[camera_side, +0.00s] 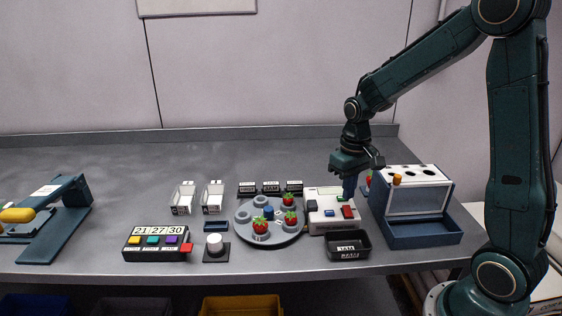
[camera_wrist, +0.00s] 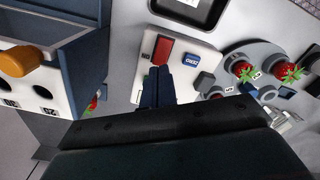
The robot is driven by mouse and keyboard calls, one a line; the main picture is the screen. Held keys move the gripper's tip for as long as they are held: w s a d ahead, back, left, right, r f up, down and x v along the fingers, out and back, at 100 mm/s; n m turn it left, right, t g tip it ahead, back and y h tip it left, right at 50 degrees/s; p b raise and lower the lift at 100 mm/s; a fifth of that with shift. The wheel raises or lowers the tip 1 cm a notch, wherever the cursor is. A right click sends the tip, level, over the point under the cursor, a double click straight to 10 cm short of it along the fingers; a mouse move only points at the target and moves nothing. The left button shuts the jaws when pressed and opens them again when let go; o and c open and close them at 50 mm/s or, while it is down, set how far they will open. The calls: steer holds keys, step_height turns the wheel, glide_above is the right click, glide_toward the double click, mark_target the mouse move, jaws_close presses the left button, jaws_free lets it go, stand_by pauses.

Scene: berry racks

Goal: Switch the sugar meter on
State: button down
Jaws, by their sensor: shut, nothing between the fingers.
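The sugar meter is a white box (camera_side: 318,222) right of the round grey tray in the side view; its white top also shows in the wrist view (camera_wrist: 205,58). On the top are a red switch (camera_wrist: 163,50), a blue button (camera_wrist: 192,61) with white lettering and a dark grey block (camera_wrist: 204,82). My gripper (camera_side: 349,194) is shut and empty, pointing down over the meter's back right part. In the wrist view its fingertips (camera_wrist: 159,72) are right at one end of the red switch. I cannot tell whether they touch it.
A blue-and-white rack (camera_side: 425,234) with an orange knob stands close on the right. A black jam tray (camera_side: 336,253) lies in front of the meter. The round tray (camera_side: 278,242) with several strawberries is close on the left. The back of the table is clear.

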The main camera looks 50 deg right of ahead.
mark_target(347, 209)
steer(key=shift+r, duration=2.1)
steer(key=s+a+r+n+t, duration=0.1)
steer(key=s+a+r+t, duration=0.1)
steer(key=s+a+r, duration=0.3)
steer(key=s+a+r+n+t, duration=0.2)
steer(key=s+a+r, duration=0.3)
steer(key=s, duration=0.6)
steer(key=shift+a+r+t, duration=0.15)
steer(key=shift+a+t, duration=0.1)
steer(key=shift+t, duration=0.55)
steer(key=shift+w, duration=0.15)
